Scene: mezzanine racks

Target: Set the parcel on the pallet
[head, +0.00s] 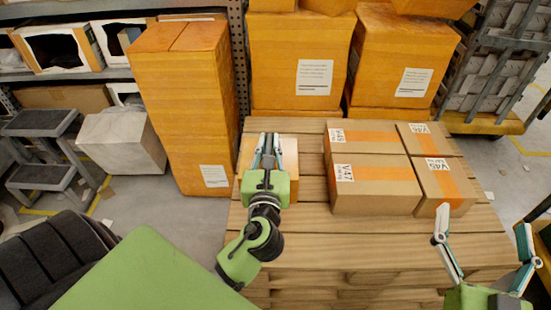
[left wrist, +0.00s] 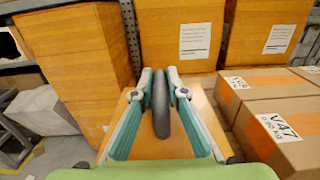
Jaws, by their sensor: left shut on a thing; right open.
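The parcel (head: 289,180) is a small light-orange box at the left rear of the wooden pallet (head: 310,240). My left gripper (head: 267,150) is over it. In the left wrist view, the left gripper (left wrist: 160,78) is shut on a dark rounded handle-like part in the middle of the parcel's top (left wrist: 162,149). The parcel's underside is hidden, so I cannot tell whether it rests on the slats or hangs just above.
Several taped cartons (head: 375,185) labelled V47 and similar fill the pallet's right rear. Tall orange boxes (head: 300,60) stand behind, and an orange stack (head: 185,100) at the left. The pallet's front slats are bare. A cart (head: 500,60) stands at the right rear.

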